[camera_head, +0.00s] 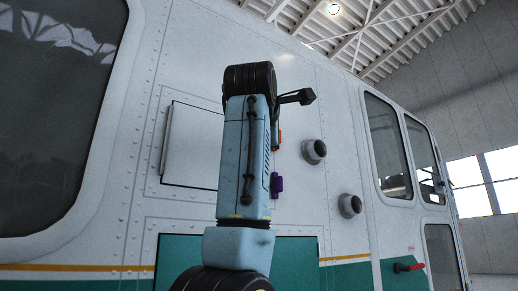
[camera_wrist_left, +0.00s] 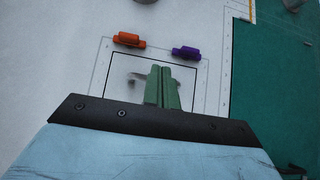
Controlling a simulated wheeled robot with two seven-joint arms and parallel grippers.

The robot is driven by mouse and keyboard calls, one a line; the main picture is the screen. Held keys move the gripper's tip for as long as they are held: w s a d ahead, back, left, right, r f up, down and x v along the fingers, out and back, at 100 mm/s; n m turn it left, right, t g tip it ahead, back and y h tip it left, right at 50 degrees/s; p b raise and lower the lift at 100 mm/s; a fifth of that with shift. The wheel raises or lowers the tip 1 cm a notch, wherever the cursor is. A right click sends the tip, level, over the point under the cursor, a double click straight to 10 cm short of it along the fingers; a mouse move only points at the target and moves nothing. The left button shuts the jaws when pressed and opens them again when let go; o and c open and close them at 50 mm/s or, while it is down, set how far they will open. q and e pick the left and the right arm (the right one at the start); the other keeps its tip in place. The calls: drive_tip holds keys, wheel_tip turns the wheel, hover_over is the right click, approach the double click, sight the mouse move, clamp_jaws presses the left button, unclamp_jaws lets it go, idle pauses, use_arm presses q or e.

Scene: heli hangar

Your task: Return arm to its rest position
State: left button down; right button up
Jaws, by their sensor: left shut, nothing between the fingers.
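My left arm rises through the middle of the head view, blue with black joints, and hides its own gripper there. In the left wrist view my left gripper (camera_wrist_left: 162,88) shows green fingers shut together, with nothing between them. The fingers point at a pale square panel (camera_wrist_left: 120,78) with a dark outline; I cannot tell the gap to it. The panel (camera_head: 195,145) also shows in the head view, partly behind my arm. An orange latch (camera_wrist_left: 129,40) and a purple latch (camera_wrist_left: 186,53) sit beside its edge. My right gripper is in neither view.
The riveted white and teal helicopter side (camera_head: 335,110) fills most of the head view. Two round ports (camera_head: 314,151) (camera_head: 350,205) stick out right of my arm. Hangar space is open at far right.

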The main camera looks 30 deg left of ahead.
use_arm(q)
drive_tip(key=d, duration=0.6)
drive_tip(key=shift+s+d+b, duration=0.2)
drive_tip(key=shift+s+b, duration=0.05)
drive_tip(key=shift+b, duration=0.1)
drive_tip(key=shift+w+f, duration=0.1)
drive_tip(key=shift+w, duration=0.05)
